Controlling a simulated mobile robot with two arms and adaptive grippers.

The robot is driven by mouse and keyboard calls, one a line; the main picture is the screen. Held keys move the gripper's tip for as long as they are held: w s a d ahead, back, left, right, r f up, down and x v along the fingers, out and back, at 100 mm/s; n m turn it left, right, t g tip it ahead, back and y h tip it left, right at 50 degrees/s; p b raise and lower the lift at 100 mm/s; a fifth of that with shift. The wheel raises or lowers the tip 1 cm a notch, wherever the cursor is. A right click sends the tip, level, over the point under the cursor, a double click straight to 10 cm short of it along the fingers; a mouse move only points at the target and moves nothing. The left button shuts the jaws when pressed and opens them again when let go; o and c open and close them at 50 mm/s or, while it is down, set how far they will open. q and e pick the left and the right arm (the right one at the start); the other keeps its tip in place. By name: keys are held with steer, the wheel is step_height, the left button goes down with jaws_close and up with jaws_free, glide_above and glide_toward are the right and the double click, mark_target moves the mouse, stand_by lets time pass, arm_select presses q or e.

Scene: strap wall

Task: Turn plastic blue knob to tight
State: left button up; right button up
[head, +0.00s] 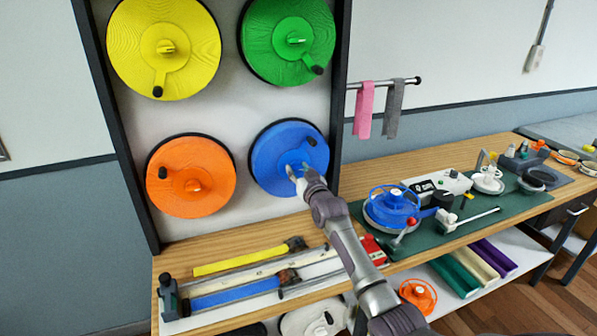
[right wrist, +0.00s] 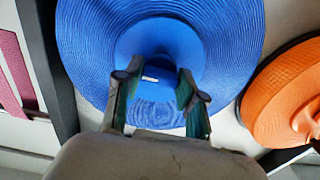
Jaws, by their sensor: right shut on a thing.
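The blue knob (head: 268,157) is a large ridged disc at the lower right of the wall panel, with a raised hub and a pointer arm (head: 303,149). The arm's black tip points to the upper right in the head view. My right gripper (head: 296,171) is at the middle of this disc. In the right wrist view the blue knob (right wrist: 225,40) fills the top, and my right gripper (right wrist: 158,82) is shut on its central part, one finger on each side. The gripped part is partly hidden by the fingers. My left gripper is not in view.
A yellow disc (head: 125,45), a green disc (head: 265,45) and an orange disc (head: 210,165) share the panel. Pink and grey straps (head: 364,110) hang from a rod to its right. Below, the wooden bench (head: 225,250) holds strips, tools and a blue handwheel (head: 391,207).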

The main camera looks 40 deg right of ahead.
steer(key=shift+f, duration=0.15)
steer(key=o, duration=1.1)
steer(key=shift+o, duration=0.2)
steer(key=v, duration=1.2)
